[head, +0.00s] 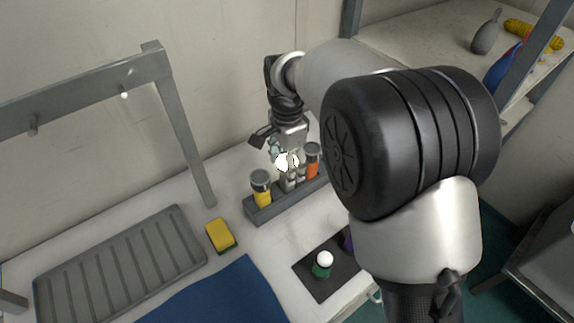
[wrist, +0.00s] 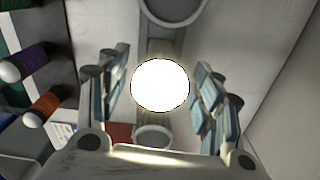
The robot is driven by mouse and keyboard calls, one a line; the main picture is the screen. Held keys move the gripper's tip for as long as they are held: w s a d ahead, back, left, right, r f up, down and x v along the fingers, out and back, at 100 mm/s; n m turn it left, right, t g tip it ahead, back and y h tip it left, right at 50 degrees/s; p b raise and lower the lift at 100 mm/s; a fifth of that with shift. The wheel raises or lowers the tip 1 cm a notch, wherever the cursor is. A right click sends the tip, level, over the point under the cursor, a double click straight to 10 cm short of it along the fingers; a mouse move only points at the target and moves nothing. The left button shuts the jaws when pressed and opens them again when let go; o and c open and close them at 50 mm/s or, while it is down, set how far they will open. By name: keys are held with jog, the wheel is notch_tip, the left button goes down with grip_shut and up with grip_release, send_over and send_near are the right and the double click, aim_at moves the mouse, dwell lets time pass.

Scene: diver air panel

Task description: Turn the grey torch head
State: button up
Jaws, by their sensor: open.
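A dark grey rack (head: 268,209) on the white bench holds a row of upright torches. The torch in the middle has a grey body (head: 287,184), and its head shines bright white (head: 285,161). In the wrist view the lit head (wrist: 160,86) is a glaring white disc. My gripper (wrist: 158,92) is open, pointing down, with one finger on each side of this head. Gaps show between the fingers and the glare; I cannot tell any contact. In the head view my gripper partly hides the torch.
A yellow torch (head: 262,190) stands left of the lit one and an orange torch (head: 312,160) right of it, both close. A yellow sponge (head: 221,235), a ribbed grey tray (head: 120,262) and a blue mat (head: 222,298) lie nearby. A green white-topped piece (head: 323,266) stands on a dark mat.

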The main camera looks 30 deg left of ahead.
jog(key=c, duration=1.1)
